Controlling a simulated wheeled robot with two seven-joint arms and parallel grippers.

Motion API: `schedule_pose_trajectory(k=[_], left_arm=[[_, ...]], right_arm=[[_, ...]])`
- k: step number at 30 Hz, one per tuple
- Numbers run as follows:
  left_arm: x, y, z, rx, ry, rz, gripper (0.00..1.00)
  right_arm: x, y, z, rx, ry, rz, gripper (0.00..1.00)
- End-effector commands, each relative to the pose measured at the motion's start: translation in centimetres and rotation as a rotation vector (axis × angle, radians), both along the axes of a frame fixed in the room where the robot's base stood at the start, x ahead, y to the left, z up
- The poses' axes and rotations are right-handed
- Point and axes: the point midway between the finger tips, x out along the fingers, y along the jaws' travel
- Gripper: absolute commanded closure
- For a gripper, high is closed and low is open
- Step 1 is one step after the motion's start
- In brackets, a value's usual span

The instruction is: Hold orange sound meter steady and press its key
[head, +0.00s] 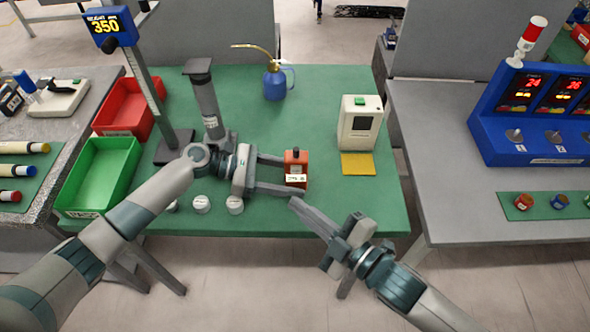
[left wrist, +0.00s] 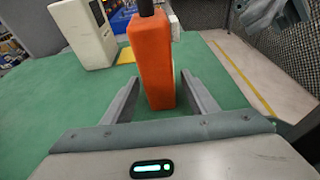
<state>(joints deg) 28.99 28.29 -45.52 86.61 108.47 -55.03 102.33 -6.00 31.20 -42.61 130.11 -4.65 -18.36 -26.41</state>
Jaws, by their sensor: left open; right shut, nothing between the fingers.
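The orange sound meter (head: 295,168) stands upright on the green table mat, with a dark top and a pale panel low on its front. My left gripper (head: 283,175) is open, with its fingers on either side of the meter. In the left wrist view the meter (left wrist: 151,65) rises between the two open fingers (left wrist: 160,95), with green mat visible beside it. A white part shows on its right edge there. My right gripper (head: 296,203) is shut and empty, its tip just in front of the meter and apart from it. I cannot make out the key clearly.
A cream device (head: 359,125) with a green top button stands right of the meter, behind a yellow pad (head: 357,164). A blue oil can (head: 275,82) is at the back. Red (head: 127,107) and green (head: 101,172) bins are left. White round pieces (head: 235,204) lie at the front edge.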

Motion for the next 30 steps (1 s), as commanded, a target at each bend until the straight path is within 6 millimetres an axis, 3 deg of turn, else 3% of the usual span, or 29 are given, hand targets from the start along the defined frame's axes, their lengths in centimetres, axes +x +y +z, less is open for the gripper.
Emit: schedule_pose_trajectory(k=[8, 24, 30], left_arm=[[0.0, 1.4, 0.3, 0.001, 0.001, 0.0, 0.47], [0.0, 9.6, 2.9, 0.002, 0.0, 0.002, 0.47], [0.0, 11.2, 3.4, 0.001, 0.001, 0.0, 0.47]], right_arm=[[0.0, 0.0, 0.0, 0.0, 0.0, 0.0, 1.0], [0.0, 0.0, 0.0, 0.0, 0.0, 0.0, 1.0], [0.0, 0.0, 0.0, 0.0, 0.0, 0.0, 1.0]])
